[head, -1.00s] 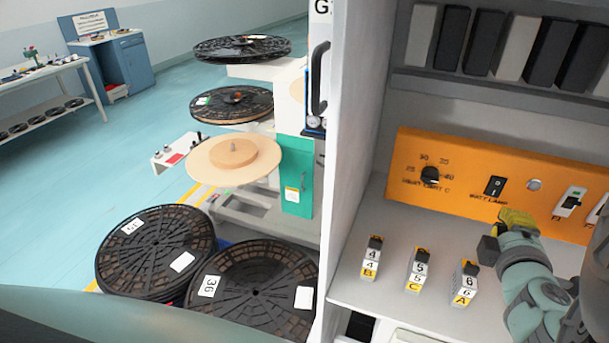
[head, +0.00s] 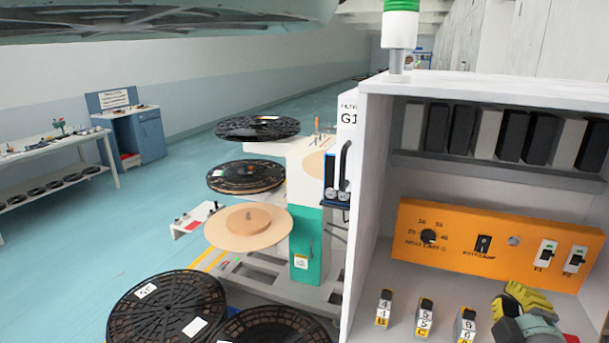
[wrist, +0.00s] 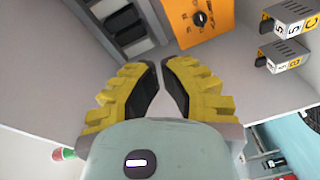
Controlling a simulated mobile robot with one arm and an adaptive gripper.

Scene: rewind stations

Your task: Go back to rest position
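My gripper (head: 512,304) has yellow ridged fingers and is in the lower right of the head view, in front of the cabinet's shelf and right of the small blocks. In the wrist view, the fingers of my gripper (wrist: 162,66) lean towards each other with a narrow gap between their dark pads. Nothing is between them. The orange panel (head: 460,251) is behind and above it in the head view. Three small labelled blocks stand on the shelf: B (head: 384,309), C (head: 424,316) and A (head: 466,325).
The white cabinet (head: 365,180) encloses the shelf, with a row of dark and light boxes (head: 540,132) above. Left of it stand a reel stand (head: 307,240) and large black reels (head: 167,312) low down. The blue floor (head: 90,245) farther left is open.

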